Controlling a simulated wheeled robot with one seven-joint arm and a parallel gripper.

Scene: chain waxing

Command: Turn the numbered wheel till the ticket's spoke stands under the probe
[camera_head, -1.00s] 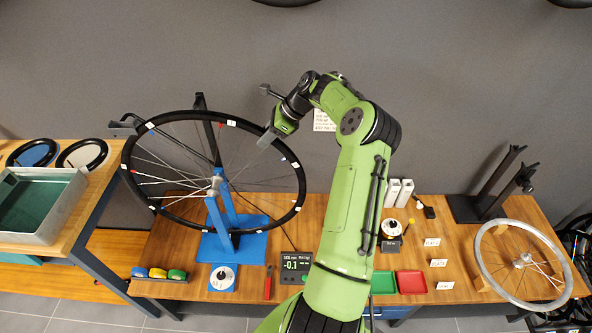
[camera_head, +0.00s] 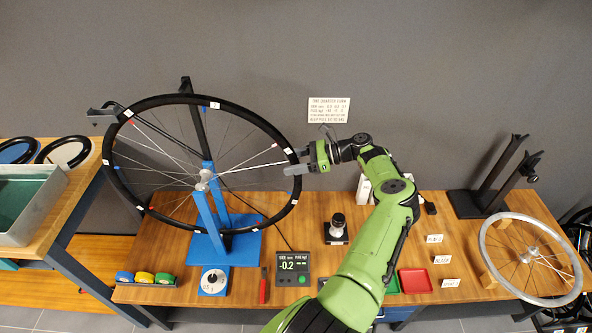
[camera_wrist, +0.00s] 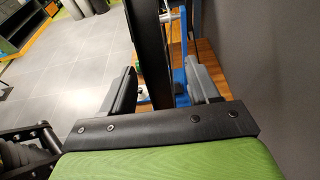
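The black-rimmed wheel (camera_head: 252,118) with small white labels stands on a blue stand (camera_head: 203,222) at the left of the bench. Its label numbers are too small to read. My gripper (camera_head: 292,170) is at the right side of the rim. In the wrist view, the fingers (camera_wrist: 165,90) straddle the dark rim (camera_wrist: 150,35), with gaps showing on both sides. A dark grey block (camera_head: 103,114) on an arm sits by the rim's upper left; I cannot tell whether it is the probe. A display (camera_head: 293,268) reads -0.2. I cannot pick out the ticket.
A printed notice (camera_head: 329,110) hangs on the wall. A black-and-silver device (camera_head: 337,228), a red tray (camera_head: 415,281) and small cards stand to the right. A silver wheel (camera_head: 490,245) lies at the far right. Coloured rolls (camera_head: 145,278) sit at the front left.

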